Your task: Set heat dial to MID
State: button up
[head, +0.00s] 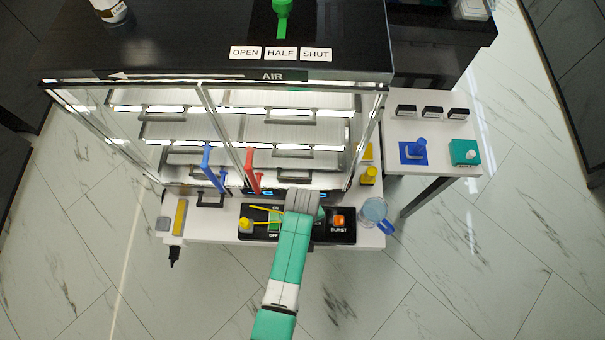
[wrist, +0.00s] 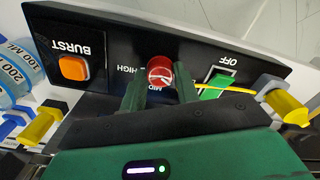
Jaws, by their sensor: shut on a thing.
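The heat dial (wrist: 160,72) is a red round knob with a white mark on top, on the black control panel (wrist: 112,47) in the wrist view. The panel appears upside down there, with HIGH left of the dial and MID partly visible beside it. The mark's exact direction is hard to read. My gripper (wrist: 160,88) has one dark green finger on each side of the dial and is shut on it. In the head view my arm and gripper (head: 303,205) hide the dial on the panel (head: 318,237).
On the panel are an orange BURST button (wrist: 73,67) and a green ON/OFF switch (wrist: 216,86). A yellow-handled part (wrist: 285,104) with a thin yellow rod is beside the switch. A clear blue-handled jug (head: 374,211) stands right of the panel. The glass cabinet (head: 240,130) rises behind.

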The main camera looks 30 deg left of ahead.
jog(key=m+p, duration=0.1)
jog(key=m, duration=0.5)
jog(key=shift+r+m, duration=0.1)
jog(key=shift+m, duration=0.2)
jog(key=m+p, duration=0.1)
jog(key=m, duration=0.3)
jog(key=shift+m, duration=0.7)
jog(key=o, duration=1)
jog(key=shift+c, duration=0.2)
notch_tip(320, 180, up, 8)
jog(key=shift+f+p, duration=0.15)
jog(key=shift+p, duration=0.4)
